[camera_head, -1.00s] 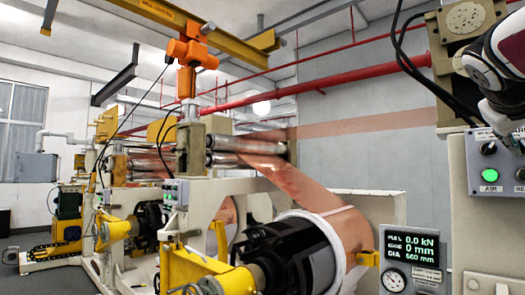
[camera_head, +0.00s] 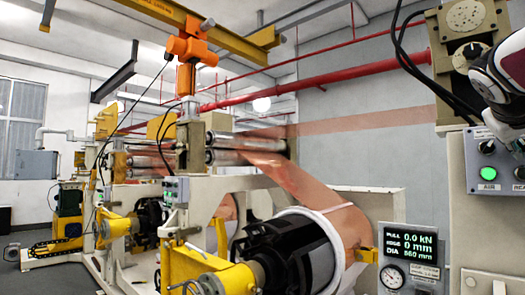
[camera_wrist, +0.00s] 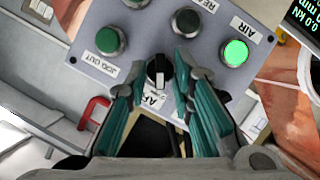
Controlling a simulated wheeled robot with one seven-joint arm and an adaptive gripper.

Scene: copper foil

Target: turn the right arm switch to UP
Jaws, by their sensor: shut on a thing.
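The arm switch (camera_wrist: 158,72) is a black knob with a white pointer line, set in a grey panel (camera_wrist: 100,65) in the wrist view. My gripper (camera_wrist: 160,85) has its teal-padded fingers on either side of the knob and is shut on it. The pointer line runs roughly up and down in that view. A label below the knob is partly hidden by the fingers, and the wrist view shows the panel upside down. In the head view my gripper is at the right edge, in front of the panel (camera_head: 475,170), and the knob itself is not visible there.
A lit green AIR button (camera_wrist: 235,53) and dark buttons, one labelled JOG OUT (camera_wrist: 110,40), sit close to the fingers. A display (camera_head: 410,245) reads 0.0 kN, 0 mm. A copper foil roll (camera_head: 340,230) stands left of the panel post.

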